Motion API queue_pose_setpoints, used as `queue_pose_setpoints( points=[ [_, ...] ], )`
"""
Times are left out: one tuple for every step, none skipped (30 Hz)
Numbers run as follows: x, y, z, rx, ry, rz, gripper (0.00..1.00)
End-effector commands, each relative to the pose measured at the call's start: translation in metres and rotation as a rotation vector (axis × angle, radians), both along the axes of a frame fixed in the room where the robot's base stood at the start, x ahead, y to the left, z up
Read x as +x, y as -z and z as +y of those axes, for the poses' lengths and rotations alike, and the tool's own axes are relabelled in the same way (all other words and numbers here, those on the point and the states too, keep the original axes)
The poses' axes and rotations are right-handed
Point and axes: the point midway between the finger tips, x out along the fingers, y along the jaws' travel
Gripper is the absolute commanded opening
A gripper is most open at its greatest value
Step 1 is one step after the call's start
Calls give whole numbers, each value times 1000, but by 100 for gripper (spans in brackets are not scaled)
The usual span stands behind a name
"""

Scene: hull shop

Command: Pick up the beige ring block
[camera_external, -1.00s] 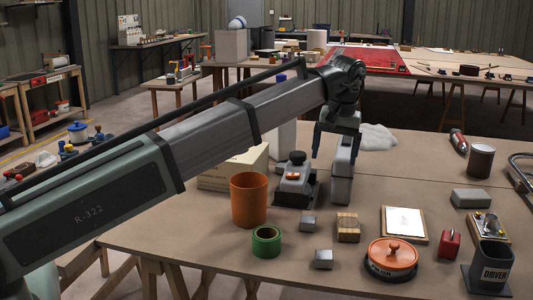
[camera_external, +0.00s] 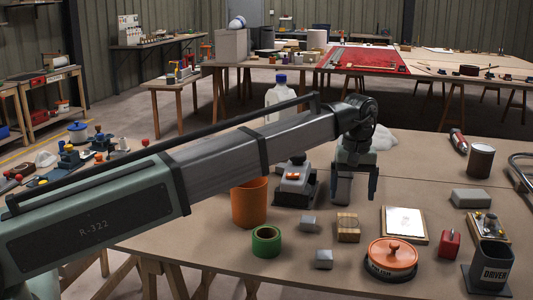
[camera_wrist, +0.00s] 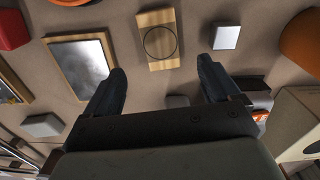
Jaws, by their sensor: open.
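The beige ring block (camera_external: 347,224) is a pale wooden block on the table, nearest the small grey blocks. My gripper (camera_external: 356,190) is open and empty, pointing down, above and behind the block in the external view. In the wrist view my gripper's fingers (camera_wrist: 161,72) are spread, with the block beyond their tips, roughly centred between them. The block is apart from both fingers.
Small grey blocks (camera_external: 308,223) (camera_external: 323,259) lie left of the ring block. A framed white panel (camera_external: 404,224) is to its right and an orange-lidded round pot (camera_external: 391,257) in front. A green tape ring (camera_external: 266,241) and orange cylinder (camera_external: 249,203) stand farther left.

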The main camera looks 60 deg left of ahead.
Motion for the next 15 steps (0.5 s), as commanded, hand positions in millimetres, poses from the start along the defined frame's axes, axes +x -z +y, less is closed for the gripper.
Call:
queue_pose_setpoints(
  points=[
    [-1, 9, 0, 0, 0, 1, 89],
    [-1, 13, 0, 0, 0, 1, 89],
    [0, 18, 0, 1, 0, 1, 89],
    [0, 21, 0, 1, 0, 1, 89],
    [0, 24, 0, 1, 0, 1, 89],
    [0, 27, 0, 1, 0, 1, 89],
    [0, 29, 0, 1, 0, 1, 89],
    [0, 31, 0, 0, 0, 0, 89],
    [0, 32, 0, 0, 0, 0, 89],
    [0, 33, 0, 1, 0, -1, 89],
    [0, 34, 0, 1, 0, -1, 89],
    [0, 35, 0, 1, 0, -1, 89],
    [0, 35, 0, 1, 0, -1, 89],
    [0, 37, 0, 1, 0, -1, 89],
    [0, 39, 0, 1, 0, -1, 89]
  ],
)
